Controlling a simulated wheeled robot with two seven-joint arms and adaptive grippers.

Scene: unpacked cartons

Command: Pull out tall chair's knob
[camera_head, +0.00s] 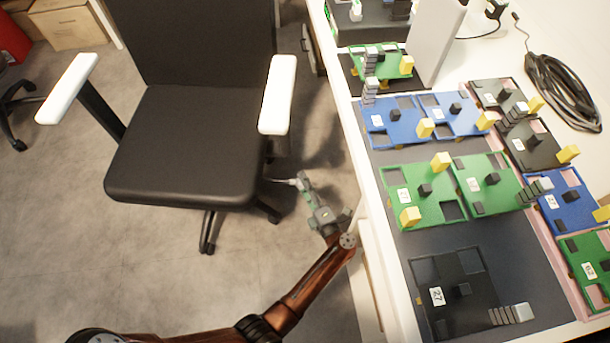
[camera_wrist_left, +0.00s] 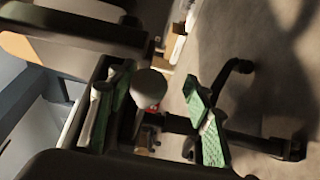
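The office chair (camera_head: 185,140) has a black seat and back with white armrests and stands left of the table. My left gripper (camera_head: 304,184) is beside the seat, at the lever's outer end. The fingers are apart, with gaps on both sides of the knob. I cannot tell how deep the knob sits between them. My right gripper is not in view.
The white table (camera_head: 365,205) stands close to the right of my left arm, holding green, blue and black boards with small blocks. A coiled black cable (camera_head: 562,92) lies at its far right. Boxes (camera_head: 75,25) stand at the back left.

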